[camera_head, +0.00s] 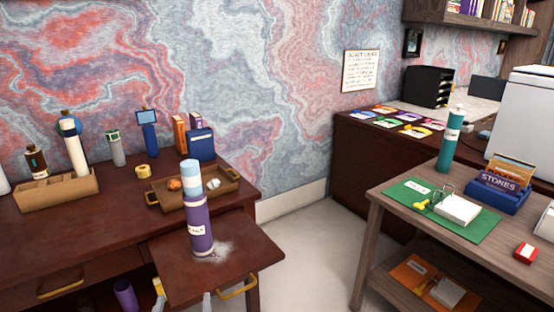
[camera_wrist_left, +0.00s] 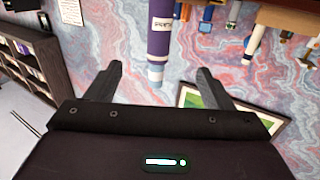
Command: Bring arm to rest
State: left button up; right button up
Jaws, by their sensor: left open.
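My left gripper (camera_wrist_left: 159,69) shows in the left wrist view with its two dark fingers spread apart and nothing between them. A purple bottle with a pale blue and white top (camera_head: 199,210) stands upright on the pulled-out board of the left desk. The bottle also shows upside down in the left wrist view (camera_wrist_left: 160,35), beyond the open fingers and apart from them. In the head view I cannot make out the left gripper clearly at the lower edge. My right gripper is in neither view.
White powder (camera_head: 222,248) lies by the bottle's base on the pull-out board (camera_head: 255,257). A wooden tray (camera_head: 226,187) and a bottle rack (camera_head: 50,197) stand on the left desk. A second table with a green mat (camera_head: 470,235) is at the right. Floor shows between the desks.

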pick_arm(q)
jog(key=s+a+f+m+g+p, duration=0.1)
jog(key=s+f+g, duration=0.15)
jog(key=f, duration=0.85)
jog(key=s+a+f+m+g+h+p, duration=0.1)
jog(key=s+f+m+g, duration=0.15)
jog(key=f, duration=0.95)
jog(key=s+a+f+g+p, duration=0.1)
jog(key=a+f+g, duration=0.15)
jog(key=f, duration=0.85)
jog(key=s+f+g+p, duration=0.1)
jog(key=s+f+g, duration=0.2)
jog(key=s+f, duration=0.3)
jog(key=s+f+g, duration=0.3)
jog(key=s+f, duration=0.3)
jog(key=s, duration=0.8)
jog(key=s+f+g+h+p, duration=0.1)
jog(key=s+f+g, duration=0.2)
jog(key=s+f, duration=0.3)
jog(key=s, duration=0.4)
jog(key=shift+s+f+p, duration=0.2)
jog(key=shift+f+p, duration=0.1)
jog(key=shift+p, duration=0.05)
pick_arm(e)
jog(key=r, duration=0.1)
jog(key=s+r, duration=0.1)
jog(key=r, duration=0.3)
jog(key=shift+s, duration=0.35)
pick_arm(q)
jog(key=shift+d, duration=0.1)
